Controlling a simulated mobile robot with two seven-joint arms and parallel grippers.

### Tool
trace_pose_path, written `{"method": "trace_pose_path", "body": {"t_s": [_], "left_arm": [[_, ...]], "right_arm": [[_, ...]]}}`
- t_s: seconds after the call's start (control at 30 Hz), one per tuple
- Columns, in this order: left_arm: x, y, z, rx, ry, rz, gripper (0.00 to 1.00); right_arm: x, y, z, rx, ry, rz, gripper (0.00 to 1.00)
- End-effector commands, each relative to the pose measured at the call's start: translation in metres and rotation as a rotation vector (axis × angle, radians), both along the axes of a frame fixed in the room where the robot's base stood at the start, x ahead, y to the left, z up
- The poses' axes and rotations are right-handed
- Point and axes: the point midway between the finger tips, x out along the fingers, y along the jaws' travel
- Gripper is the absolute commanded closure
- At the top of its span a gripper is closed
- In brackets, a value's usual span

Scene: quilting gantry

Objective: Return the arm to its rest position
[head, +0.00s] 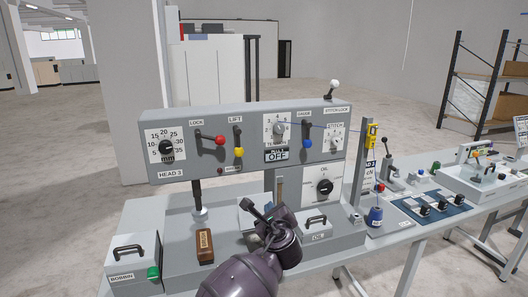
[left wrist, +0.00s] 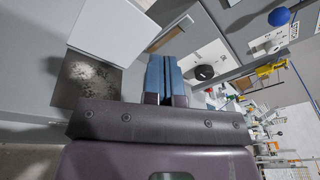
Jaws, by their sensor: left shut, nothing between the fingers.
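My left arm (head: 240,278) comes up from the bottom of the head view in dark purple. Its gripper (head: 254,210) is in front of the grey machine head (head: 215,170), near the OIL box. In the left wrist view the two blue fingers (left wrist: 165,72) lie side by side, shut, with nothing between them. They point toward the machine's grey surfaces. I cannot tell how far the fingertips are from them. My right gripper is in neither view.
The panel holds a red lever knob (head: 220,140), a yellow knob (head: 239,152) and a blue knob (head: 307,144). The BOBBIN box (head: 130,272), a wooden block (head: 205,246) and the OIL box (head: 318,226) are close to my arm. A blue tray (head: 430,207) lies right.

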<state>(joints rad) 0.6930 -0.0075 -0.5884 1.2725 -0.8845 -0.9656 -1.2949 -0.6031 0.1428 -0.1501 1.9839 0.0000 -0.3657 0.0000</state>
Motion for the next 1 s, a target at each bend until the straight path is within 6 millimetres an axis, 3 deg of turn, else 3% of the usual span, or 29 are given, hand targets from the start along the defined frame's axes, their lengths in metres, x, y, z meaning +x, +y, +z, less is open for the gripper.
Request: {"method": "trace_pose_path", "body": {"t_s": [0.13,0.27,0.37,0.5,0.7,1.0], "left_arm": [[-0.003,-0.013,0.023,-0.423,-0.021,-0.096,1.00],[-0.014,-0.007,0.019,-0.820,0.014,-0.146,1.00],[-0.029,0.009,0.005,-1.144,0.060,-0.153,1.00],[-0.056,0.043,-0.020,-1.556,0.113,-0.121,1.00],[-0.099,0.098,-0.060,-1.976,0.143,-0.029,1.00],[-0.182,0.184,-0.122,-2.329,0.104,0.162,1.00]], "right_arm": [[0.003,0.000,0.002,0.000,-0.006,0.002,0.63],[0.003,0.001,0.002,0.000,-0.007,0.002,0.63],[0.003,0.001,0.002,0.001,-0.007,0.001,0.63],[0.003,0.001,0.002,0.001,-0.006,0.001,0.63],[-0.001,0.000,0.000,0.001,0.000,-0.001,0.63],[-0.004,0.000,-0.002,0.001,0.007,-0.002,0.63]]}}
